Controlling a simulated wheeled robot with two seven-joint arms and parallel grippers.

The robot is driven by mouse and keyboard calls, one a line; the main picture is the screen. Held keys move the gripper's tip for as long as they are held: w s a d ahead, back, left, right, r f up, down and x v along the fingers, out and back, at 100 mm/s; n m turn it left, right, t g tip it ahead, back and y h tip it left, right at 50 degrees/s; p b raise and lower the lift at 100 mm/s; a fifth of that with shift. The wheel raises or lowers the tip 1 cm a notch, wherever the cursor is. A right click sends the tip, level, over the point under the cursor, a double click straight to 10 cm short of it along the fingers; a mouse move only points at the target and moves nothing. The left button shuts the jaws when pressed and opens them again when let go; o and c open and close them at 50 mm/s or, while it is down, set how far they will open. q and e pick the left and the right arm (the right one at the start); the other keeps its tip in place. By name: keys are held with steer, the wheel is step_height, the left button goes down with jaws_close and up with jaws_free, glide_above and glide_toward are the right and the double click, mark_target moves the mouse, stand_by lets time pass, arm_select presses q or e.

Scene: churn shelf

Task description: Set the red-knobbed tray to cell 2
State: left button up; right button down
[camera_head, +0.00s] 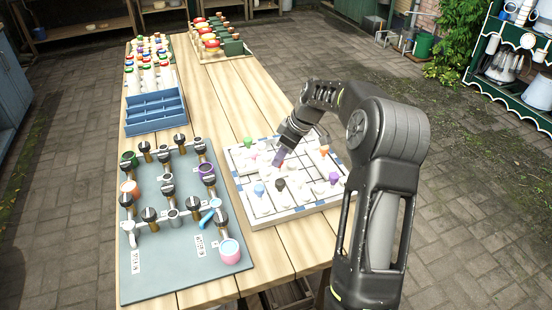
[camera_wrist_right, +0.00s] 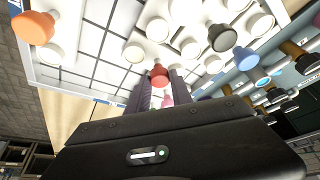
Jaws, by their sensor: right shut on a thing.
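The white board (camera_head: 258,222) with a cell grid lies on the right side of the table and bears several white pieces with coloured knobs. My right gripper (camera_head: 277,162) points down onto the middle of the board. In the right wrist view the red knob (camera_wrist_right: 159,76) stands at the fingertips of my right gripper (camera_wrist_right: 158,88), which is shut on it. The gripper hides the red knob in the head view, and the cell numbers cannot be read. My left gripper is not in view.
On the board, a black knob (camera_head: 280,184), a blue knob (camera_head: 259,189), a purple knob (camera_head: 333,178), a green knob (camera_head: 248,142) and an orange knob (camera_head: 324,150) surround the gripper. A grey panel with pipes (camera_head: 180,262) lies left. A blue compartment box (camera_head: 155,127) stands behind it.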

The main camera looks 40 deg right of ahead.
steer(key=c, duration=1.1)
jaws_free()
steer(key=shift+c, duration=0.2)
steer(key=b+v, duration=0.1)
steer(key=v, duration=0.7)
steer(key=shift+f, duration=0.15)
